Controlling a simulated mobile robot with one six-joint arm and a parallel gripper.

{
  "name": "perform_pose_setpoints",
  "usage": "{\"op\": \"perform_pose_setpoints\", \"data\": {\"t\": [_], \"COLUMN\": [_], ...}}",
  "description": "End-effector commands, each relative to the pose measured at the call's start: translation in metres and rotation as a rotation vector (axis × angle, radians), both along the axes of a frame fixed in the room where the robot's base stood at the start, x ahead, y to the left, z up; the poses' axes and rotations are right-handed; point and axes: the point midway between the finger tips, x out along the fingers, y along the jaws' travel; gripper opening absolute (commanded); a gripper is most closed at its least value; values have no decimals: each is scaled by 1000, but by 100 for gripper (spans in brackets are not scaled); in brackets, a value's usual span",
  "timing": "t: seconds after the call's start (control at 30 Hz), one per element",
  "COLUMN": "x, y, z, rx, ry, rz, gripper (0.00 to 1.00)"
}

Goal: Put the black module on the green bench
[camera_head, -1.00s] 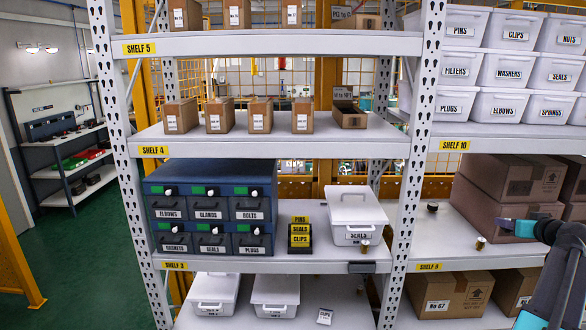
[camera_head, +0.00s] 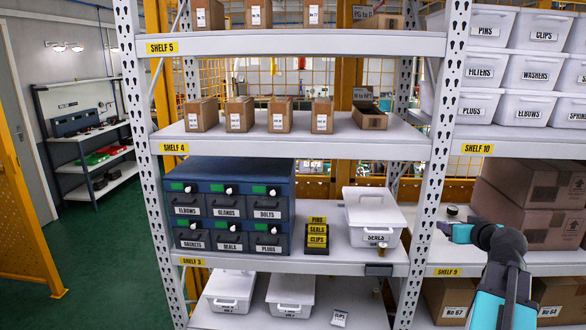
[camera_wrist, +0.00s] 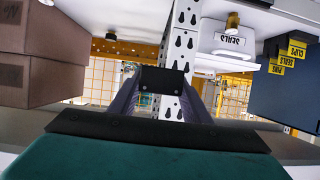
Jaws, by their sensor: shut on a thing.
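My gripper (camera_wrist: 161,92) shows its two fingers in the wrist view, closed on a small black block, the black module (camera_wrist: 163,79), held between their tips. In the head view my gripper (camera_head: 446,229) is at the right, in front of the shelf 9 level and just right of the white upright. The module is too small to make out clearly there. No green bench can be made out in either view.
A white perforated upright (camera_head: 436,150) stands close to my gripper. Brown boxes (camera_head: 530,205) are on shelf 9, with a small dark round part (camera_head: 452,210). Shelf 3 holds a blue drawer cabinet (camera_head: 228,175) and a white seals bin (camera_head: 374,212). Open green floor lies at left.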

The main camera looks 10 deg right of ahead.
Motion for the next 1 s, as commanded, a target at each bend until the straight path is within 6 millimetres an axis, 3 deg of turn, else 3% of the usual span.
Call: {"op": "perform_pose_setpoints", "data": {"t": [0.03,0.3,1.0], "x": [6,35,108], "y": [17,83,237], "z": [0,-1,-2], "rx": [-1,-1,1], "ry": [-2,-2,2], "rz": [13,57,168], "gripper": [19,19,19]}}
